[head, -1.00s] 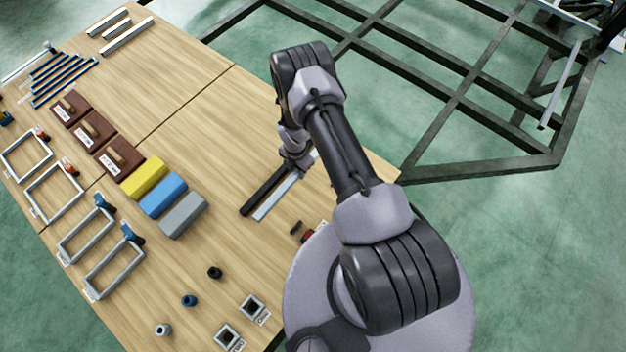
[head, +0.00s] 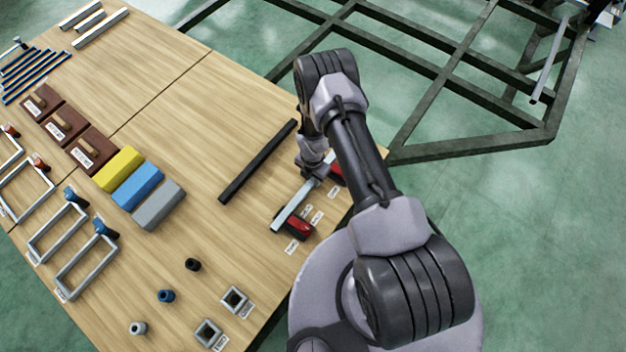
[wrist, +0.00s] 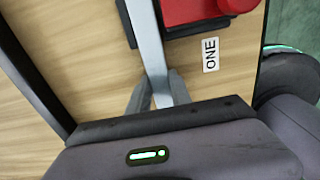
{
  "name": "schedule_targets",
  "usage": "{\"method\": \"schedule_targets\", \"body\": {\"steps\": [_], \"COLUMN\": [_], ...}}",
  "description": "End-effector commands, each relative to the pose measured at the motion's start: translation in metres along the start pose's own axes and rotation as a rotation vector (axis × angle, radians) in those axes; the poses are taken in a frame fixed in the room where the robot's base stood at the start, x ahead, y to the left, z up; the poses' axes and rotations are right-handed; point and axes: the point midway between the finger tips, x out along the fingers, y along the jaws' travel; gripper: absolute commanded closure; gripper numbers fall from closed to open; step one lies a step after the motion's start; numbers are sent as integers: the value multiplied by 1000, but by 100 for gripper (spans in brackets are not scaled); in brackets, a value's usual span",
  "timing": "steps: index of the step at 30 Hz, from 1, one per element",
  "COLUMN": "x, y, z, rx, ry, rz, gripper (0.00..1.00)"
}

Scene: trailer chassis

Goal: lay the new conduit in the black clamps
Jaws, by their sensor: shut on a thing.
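A light grey bar, which looks like the conduit (head: 291,209), is in my gripper (wrist: 158,84). In the wrist view the two fingers are shut on both sides of the conduit (wrist: 147,38), which runs away to the top. A second red item (head: 337,173) shows behind my wrist. I cannot tell for certain which parts are the black clamps.
A long black bar (head: 258,161) lies on the wooden table (head: 225,95), left of the conduit. Yellow (head: 119,169), blue (head: 138,187) and grey (head: 159,205) blocks lie further left. A label "ONE" (wrist: 210,55) is near the table edge. The dark chassis frame (head: 470,155) stands beyond.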

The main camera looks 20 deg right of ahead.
Motion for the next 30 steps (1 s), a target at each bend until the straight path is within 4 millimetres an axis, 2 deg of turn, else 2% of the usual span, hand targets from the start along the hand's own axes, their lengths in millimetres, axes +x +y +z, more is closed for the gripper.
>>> {"method": "schedule_targets", "body": {"steps": [5, 6, 9, 17, 19, 22, 27, 30], "x": [2, 2, 2, 2, -4, -28, -80, -102], "y": [-1, -1, 0, 0, 0, 0, 0, 0], "z": [0, 0, 0, 0, 0, 0, 0, 0], "rx": [0, 0, 0, 1, 0, 0, 1, 1], "ry": [1, 1, 1, 1, 0, 0, -1, 0], "rz": [-1, -1, -1, -1, 0, 0, 1, 0], "gripper": [100, 69, 53, 53, 53, 53, 53, 53]}}
